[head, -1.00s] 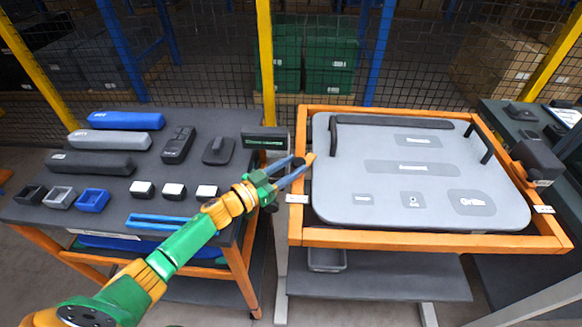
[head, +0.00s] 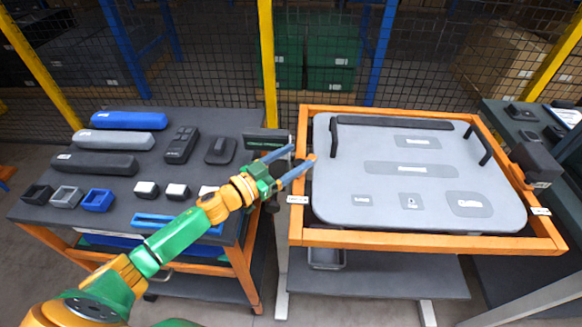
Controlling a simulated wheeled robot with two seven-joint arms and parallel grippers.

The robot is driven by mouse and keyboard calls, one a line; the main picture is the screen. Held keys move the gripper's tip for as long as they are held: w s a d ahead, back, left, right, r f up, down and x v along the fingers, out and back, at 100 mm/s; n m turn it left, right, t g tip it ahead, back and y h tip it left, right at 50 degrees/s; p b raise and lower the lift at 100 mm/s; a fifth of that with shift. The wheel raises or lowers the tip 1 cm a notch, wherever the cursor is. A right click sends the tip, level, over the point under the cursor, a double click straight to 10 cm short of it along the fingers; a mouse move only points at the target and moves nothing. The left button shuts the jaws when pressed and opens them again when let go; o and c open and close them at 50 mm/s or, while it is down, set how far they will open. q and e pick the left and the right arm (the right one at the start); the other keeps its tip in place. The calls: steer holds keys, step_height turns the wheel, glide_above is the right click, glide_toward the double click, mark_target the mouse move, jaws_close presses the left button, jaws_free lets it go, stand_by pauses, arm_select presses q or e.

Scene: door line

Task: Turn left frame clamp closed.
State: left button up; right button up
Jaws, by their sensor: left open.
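An orange frame (head: 430,240) on a stand holds a grey door panel (head: 340,190) with black handles. The left frame clamp (head: 312,157) is on the frame's left rail. Only a small orange tip of it shows clearly, and the rest is hidden or too small to read. My left gripper (head: 301,156) reaches in from the left with its two blue fingers spread. Its fingertips are at the left rail, close to the orange tip; I cannot tell if they touch it. The right frame clamp (head: 537,162), a black body with an orange lever, sits on the right rail. My right gripper is not in view.
A dark table (head: 215,120) on the left carries long bars, small blocks and trays. A dark sign box (head: 262,142) stands at its right edge, close to my left gripper. A grey bin (head: 327,258) sits under the frame. Mesh fencing closes the back.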

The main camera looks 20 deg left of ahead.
arm_select(q)
steer(key=s+d+r, duration=0.3)
steer(key=s+r, duration=0.5)
steer(key=s, duration=0.4)
steer(key=shift+d, duration=0.4)
